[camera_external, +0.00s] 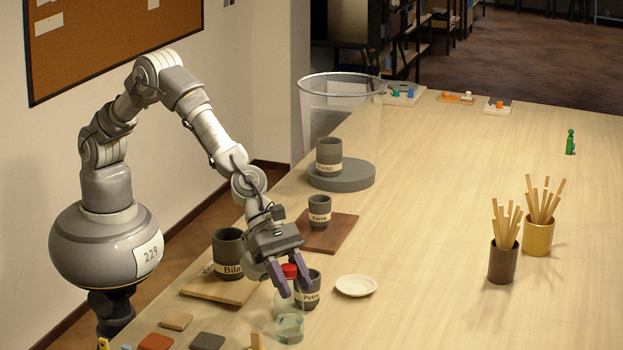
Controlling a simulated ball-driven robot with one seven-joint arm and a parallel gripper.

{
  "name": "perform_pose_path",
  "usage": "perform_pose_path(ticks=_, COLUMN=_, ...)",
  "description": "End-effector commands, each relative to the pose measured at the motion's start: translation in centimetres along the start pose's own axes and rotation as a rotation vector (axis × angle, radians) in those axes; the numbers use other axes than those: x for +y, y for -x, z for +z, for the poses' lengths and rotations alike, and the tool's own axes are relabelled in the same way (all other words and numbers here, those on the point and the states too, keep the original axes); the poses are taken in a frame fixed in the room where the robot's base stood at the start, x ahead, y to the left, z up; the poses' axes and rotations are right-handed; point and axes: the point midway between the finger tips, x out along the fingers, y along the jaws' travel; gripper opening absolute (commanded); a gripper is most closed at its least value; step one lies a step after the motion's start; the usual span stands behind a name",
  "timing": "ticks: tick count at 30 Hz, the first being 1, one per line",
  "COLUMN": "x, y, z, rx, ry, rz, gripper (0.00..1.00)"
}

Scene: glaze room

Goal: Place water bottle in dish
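The water bottle (290,328) is clear with a red cap (289,271) and stands upright near the front-left table edge. My gripper (295,293) points down over it, with its two dark fingers spread apart. The red cap shows between the fingers; I cannot tell whether either finger touches the bottle. The dish (356,286) is small, white and empty. It lies on the table to the right of the bottle and my gripper.
A dark cup labelled Petra (313,293) stands close behind the bottle, right by the fingers. The Bila cup (228,250) is left on a board (212,287). Several glaze tiles (207,341) lie front left. Pots of sticks (502,263) stand right.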

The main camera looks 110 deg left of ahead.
Motion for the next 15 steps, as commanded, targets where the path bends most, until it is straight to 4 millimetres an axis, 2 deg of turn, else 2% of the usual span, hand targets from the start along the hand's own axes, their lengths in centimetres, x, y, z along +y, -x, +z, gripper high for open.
perform_pose_path(ticks=1, x=0.00, y=0.01, z=0.00, rx=0.000, ry=0.000, rz=0.000, gripper=0.29)
perform_pose_path(ticks=5, x=0.00, y=0.02, z=0.00, rx=0.000, ry=0.000, rz=0.000, gripper=0.00)
perform_pose_path(ticks=15, x=0.01, y=0.05, z=0.05, rx=-0.001, ry=-0.001, rz=0.000, gripper=0.00)
